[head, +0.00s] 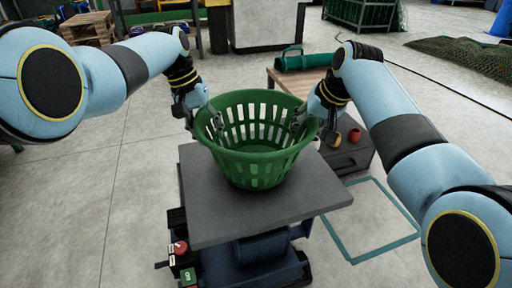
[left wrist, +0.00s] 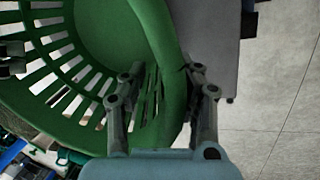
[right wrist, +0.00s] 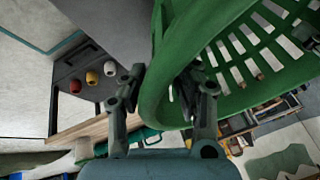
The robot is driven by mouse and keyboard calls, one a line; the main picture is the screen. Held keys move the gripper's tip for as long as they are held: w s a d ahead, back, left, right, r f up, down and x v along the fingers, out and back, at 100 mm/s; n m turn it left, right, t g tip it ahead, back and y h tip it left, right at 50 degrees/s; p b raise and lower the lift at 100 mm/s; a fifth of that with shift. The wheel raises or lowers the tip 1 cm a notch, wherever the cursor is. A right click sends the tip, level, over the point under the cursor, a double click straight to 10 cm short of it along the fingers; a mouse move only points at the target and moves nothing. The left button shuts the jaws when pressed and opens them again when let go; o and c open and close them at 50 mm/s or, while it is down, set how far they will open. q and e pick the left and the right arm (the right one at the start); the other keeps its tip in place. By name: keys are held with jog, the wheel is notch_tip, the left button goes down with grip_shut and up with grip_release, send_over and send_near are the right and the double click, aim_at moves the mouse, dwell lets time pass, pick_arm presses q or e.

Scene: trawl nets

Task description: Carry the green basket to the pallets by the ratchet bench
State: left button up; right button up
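The green basket (head: 258,165), slatted and round, stands upright and empty over a grey-topped stand (head: 262,214). It appears to rest on that top. My left gripper (head: 208,115) is at the basket's left rim, one finger inside the wall and one outside. The left wrist view shows its fingers (left wrist: 162,75) closed about the rim. My right gripper (head: 308,118) straddles the right rim in the same way, and its fingers (right wrist: 165,75) close about it in the right wrist view. The contact faces are partly hidden. Wooden pallets (head: 88,27) are at the far left.
A wooden-topped bench (head: 290,80) with a green case (head: 303,61) stands behind right. Red and yellow pieces (head: 354,135) sit on a dark cabinet beside it. A net heap (head: 465,60) lies at the far right. The floor (head: 85,190) at left is clear.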

pick_arm(q)
jog(key=shift+d+f, duration=0.1)
jog(key=shift+f, duration=0.3)
pick_arm(e)
jog(key=shift+w+a+f, duration=0.1)
jog(key=shift+w+f, duration=0.05)
jog(key=shift+f, duration=0.25)
pick_arm(q)
grip_shut()
pick_arm(e)
grip_shut()
